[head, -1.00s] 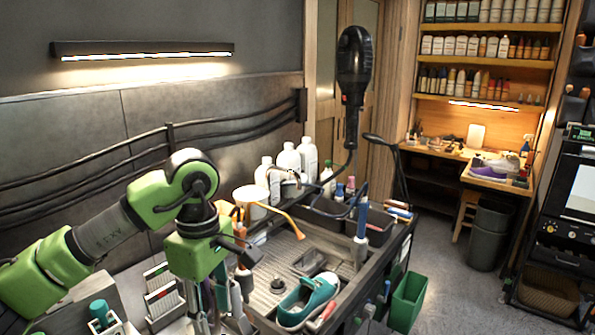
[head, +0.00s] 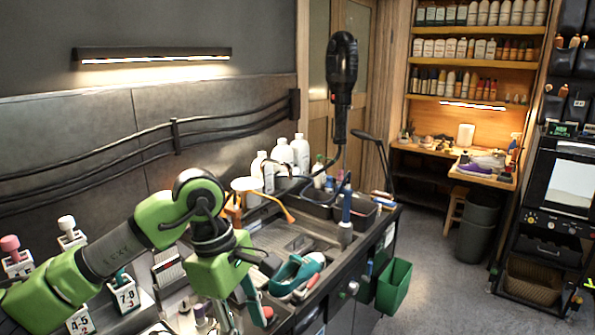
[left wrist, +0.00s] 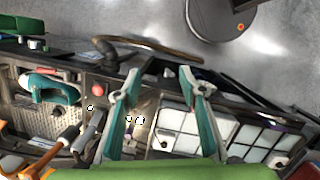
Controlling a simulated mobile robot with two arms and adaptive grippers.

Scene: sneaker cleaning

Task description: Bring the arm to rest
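My left arm comes in from the left. Its gripper (head: 242,318) hangs low over the near end of the workbench, in front of the sink tray. In the left wrist view the gripper (left wrist: 160,76) has its two teal fingers spread, with nothing held between them. A teal sneaker (head: 290,278) with a white sole lies at the near right side of the sink tray, beyond the gripper and apart from it. The sneaker also shows at the left of the left wrist view (left wrist: 52,86). My right gripper is not in view.
Numbered holders with capped bottles (head: 124,292) stand near my arm. White bottles (head: 300,152) and a yellow lamp-like piece (head: 246,185) stand behind the sink. A green bin (head: 394,286) hangs at the bench's right side. The floor (head: 430,270) to the right is clear.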

